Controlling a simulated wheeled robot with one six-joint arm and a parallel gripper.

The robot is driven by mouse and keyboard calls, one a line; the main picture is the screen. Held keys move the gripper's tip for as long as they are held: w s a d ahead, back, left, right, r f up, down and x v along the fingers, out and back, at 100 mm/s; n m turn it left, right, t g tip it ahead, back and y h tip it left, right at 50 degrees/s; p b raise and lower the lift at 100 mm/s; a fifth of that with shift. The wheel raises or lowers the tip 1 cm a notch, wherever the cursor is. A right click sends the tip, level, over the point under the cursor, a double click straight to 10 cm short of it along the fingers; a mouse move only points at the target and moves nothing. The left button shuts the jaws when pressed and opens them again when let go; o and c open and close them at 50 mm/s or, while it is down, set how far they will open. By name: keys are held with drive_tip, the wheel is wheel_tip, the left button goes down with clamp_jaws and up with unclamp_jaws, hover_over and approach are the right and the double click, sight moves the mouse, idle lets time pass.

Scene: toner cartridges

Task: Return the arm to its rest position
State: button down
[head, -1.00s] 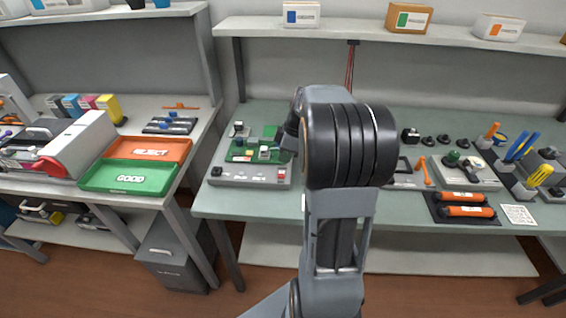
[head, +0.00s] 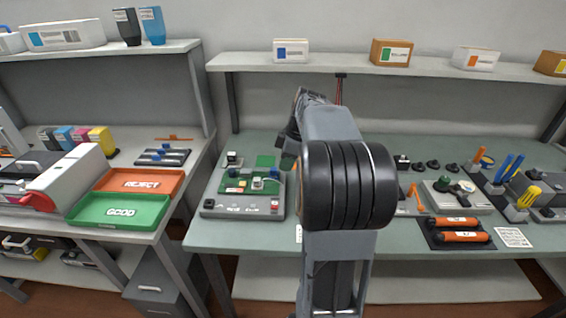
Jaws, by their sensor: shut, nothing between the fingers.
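My arm rises in the middle of the head view, its large black ribbed elbow in front of the bench. The forearm leans back over the bench from the elbow. My gripper (head: 288,154) shows only in part at the forearm's far end, to the left of the elbow. It is shut and empty, in front of the right side of a grey test fixture (head: 240,208) with a green circuit board (head: 240,183). The fingertips are small and hard to make out.
A green GOOD tray (head: 120,225) and an orange REJECT tray (head: 165,178) sit on the left bench. Orange rollers (head: 458,236) lie on a dark mat at right. A shelf (head: 240,63) with boxes runs above the bench. My arm hides the bench's middle.

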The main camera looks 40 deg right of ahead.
idle(0.3)
drive_tip(key=s+a+m+t+h+p, duration=0.1)
drive_tip(key=s+a+m, duration=0.4)
drive_tip(key=a, duration=0.5)
drive_tip(key=s+a+f+m+t+h+p, duration=0.1)
drive_tip(key=s+a+m+h+p, duration=0.1)
drive_tip(key=s+a, duration=0.5)
drive_tip(key=a+m+p, duration=0.1)
drive_tip(key=a+m, duration=0.1)
drive_tip(key=a, duration=0.1)
drive_tip(key=shift+f+m, duration=0.2)
drive_tip(key=shift+m, duration=0.2)
